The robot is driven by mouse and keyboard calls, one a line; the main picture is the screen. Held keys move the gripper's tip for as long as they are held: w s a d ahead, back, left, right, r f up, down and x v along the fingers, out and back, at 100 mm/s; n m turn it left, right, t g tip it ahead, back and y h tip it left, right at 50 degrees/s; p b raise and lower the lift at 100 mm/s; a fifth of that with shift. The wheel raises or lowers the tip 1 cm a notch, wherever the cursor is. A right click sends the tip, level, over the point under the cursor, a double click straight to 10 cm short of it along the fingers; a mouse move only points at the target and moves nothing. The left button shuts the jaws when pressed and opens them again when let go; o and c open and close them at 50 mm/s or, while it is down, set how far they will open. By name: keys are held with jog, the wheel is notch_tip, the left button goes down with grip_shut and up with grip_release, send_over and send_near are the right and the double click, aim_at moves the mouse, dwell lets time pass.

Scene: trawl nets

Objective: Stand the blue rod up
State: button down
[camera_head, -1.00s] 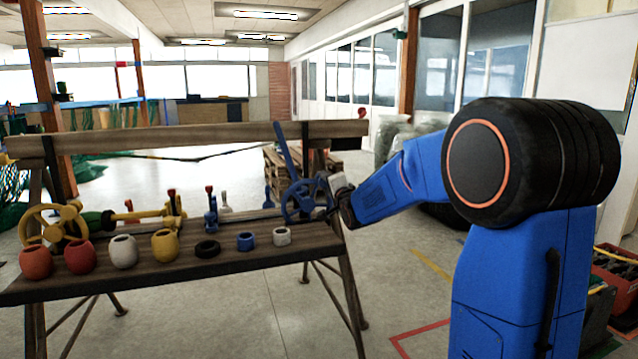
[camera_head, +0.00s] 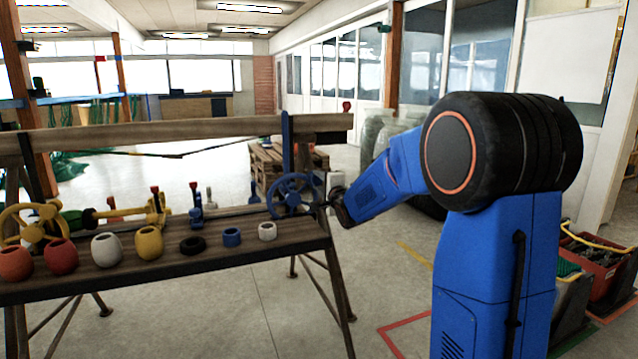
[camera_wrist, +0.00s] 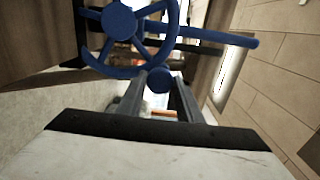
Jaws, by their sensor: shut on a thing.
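The blue rod (camera_head: 287,140) rises behind the trestle bench and stands upright in the head view. Its lower end runs down to the blue handwheel (camera_head: 292,196) at the bench's right end. In the wrist view, the rod (camera_wrist: 222,36) sticks out to the right from behind the handwheel (camera_wrist: 119,20). My gripper (camera_head: 332,203) is at the wheel's right side. In the wrist view, its fingers (camera_wrist: 158,88) are shut about a round blue knob (camera_wrist: 158,79) at the wheel's rim. The contact itself is partly hidden.
Several pots and rings stand along the bench's front, including a white pot (camera_head: 267,231) and a blue ring (camera_head: 232,237). A yellow handwheel (camera_head: 35,228) is at the left. A wooden rail (camera_head: 190,133) runs behind. The floor in front is clear.

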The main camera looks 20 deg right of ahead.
jog(key=shift+f, duration=0.15)
jog(key=c, duration=1.3)
grip_release()
jog(key=shift+o, duration=0.2)
jog(key=s, duration=1.7)
jog(key=shift+s, duration=0.25)
jog(key=s+a+f+n+g, duration=0.2)
jog(key=s+f+n+g, duration=0.2)
jog(key=s, duration=0.8)
jog(key=s+a+f+n+g, duration=0.3)
jog(key=s+f+n, duration=0.3)
jog(key=s, duration=0.7)
jog(key=s+a+f+n+g, duration=0.3)
jog(key=s+f+n+g, duration=0.2)
jog(key=s+n, duration=0.3)
jog(key=s+g, duration=0.1)
jog(key=s, duration=0.3)
jog(key=shift+s+a+f, duration=0.15)
jog(key=shift+a+f, duration=0.1)
